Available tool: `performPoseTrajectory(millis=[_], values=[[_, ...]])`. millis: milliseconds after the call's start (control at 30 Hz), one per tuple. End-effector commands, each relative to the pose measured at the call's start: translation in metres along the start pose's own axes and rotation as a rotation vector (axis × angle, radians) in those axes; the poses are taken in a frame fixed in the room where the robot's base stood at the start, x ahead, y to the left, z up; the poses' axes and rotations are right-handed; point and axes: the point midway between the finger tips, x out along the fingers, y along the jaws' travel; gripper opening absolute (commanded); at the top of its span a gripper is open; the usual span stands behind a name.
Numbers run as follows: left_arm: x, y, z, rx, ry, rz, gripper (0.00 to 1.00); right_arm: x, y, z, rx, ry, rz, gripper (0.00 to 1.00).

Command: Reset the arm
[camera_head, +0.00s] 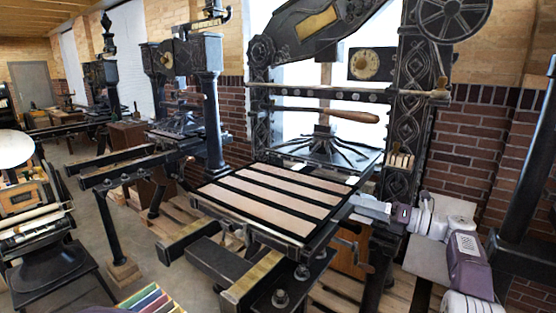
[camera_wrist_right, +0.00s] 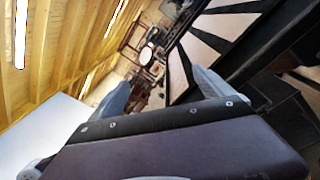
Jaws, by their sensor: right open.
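My right arm comes in from the right in the head view. Its right gripper (camera_head: 365,206) is beside the right edge of the near press's flat bed (camera_head: 275,198). The fingers point left towards the bed; whether they touch it I cannot tell. In the wrist view the two grey fingers (camera_wrist_right: 160,88) are spread apart with nothing seen between them. The press's wooden-handled bar (camera_head: 352,115) lies across the frame above the bed, well above the gripper. My left gripper does not show.
The near press's dark ornate upright (camera_head: 405,120) stands just behind the right gripper. A crank (camera_head: 355,245) hangs below the bed's right side. Another press (camera_head: 190,90) stands behind to the left. A brick wall (camera_head: 475,140) is at the right. Open floor lies at the left.

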Motion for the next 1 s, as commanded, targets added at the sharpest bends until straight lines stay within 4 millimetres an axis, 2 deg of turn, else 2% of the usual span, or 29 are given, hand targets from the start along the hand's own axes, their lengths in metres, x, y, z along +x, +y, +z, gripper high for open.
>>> performPoseTrajectory(millis=[33,67,167,200,267,300,367,433,467,500,567,600,667,700,767,800,900,1000], values=[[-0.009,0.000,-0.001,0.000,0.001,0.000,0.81,0.015,0.027,0.011,-0.020,0.018,0.022,0.91],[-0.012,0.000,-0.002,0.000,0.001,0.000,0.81,0.023,0.041,0.015,-0.027,0.031,0.034,0.91],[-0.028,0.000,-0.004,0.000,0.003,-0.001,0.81,0.059,0.095,0.013,-0.023,0.125,0.048,0.91],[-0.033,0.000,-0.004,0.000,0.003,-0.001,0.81,0.072,0.110,0.005,-0.014,0.175,0.030,0.91],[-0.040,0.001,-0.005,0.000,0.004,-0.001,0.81,0.086,0.127,-0.013,-0.033,0.250,-0.011,0.91],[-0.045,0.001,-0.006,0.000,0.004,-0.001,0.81,0.093,0.135,-0.028,-0.064,0.306,-0.043,0.91],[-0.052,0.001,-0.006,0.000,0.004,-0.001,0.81,0.098,0.147,-0.057,-0.139,0.403,-0.091,0.91],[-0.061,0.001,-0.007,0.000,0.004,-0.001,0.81,0.094,0.156,-0.098,-0.270,0.542,-0.142,0.91],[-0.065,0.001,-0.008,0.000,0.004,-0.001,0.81,0.087,0.159,-0.119,-0.341,0.613,-0.157,0.91],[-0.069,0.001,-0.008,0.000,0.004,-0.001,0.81,0.075,0.162,-0.149,-0.450,0.716,-0.167,0.91],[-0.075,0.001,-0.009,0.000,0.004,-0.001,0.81,0.048,0.164,-0.194,-0.637,0.886,-0.152,0.91],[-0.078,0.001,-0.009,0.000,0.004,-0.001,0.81,0.025,0.165,-0.224,-0.775,1.006,-0.117,0.91],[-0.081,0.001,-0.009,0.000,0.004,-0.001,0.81,-0.014,0.163,-0.266,-0.993,1.189,-0.020,0.91],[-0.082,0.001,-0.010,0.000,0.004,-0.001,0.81,-0.041,0.162,-0.291,-1.142,1.305,0.076,0.91],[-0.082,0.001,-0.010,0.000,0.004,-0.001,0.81,-0.083,0.156,-0.326,-1.362,1.464,0.268,0.91],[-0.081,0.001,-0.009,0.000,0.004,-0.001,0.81,-0.109,0.151,-0.346,-1.499,1.550,0.426,0.91],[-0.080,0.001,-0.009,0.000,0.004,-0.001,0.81,-0.147,0.141,-0.375,-1.780,1.649,0.823,0.91],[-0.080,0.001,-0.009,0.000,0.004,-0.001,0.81,-0.148,0.127,-0.365,-2.012,1.659,1.053,0.91]])
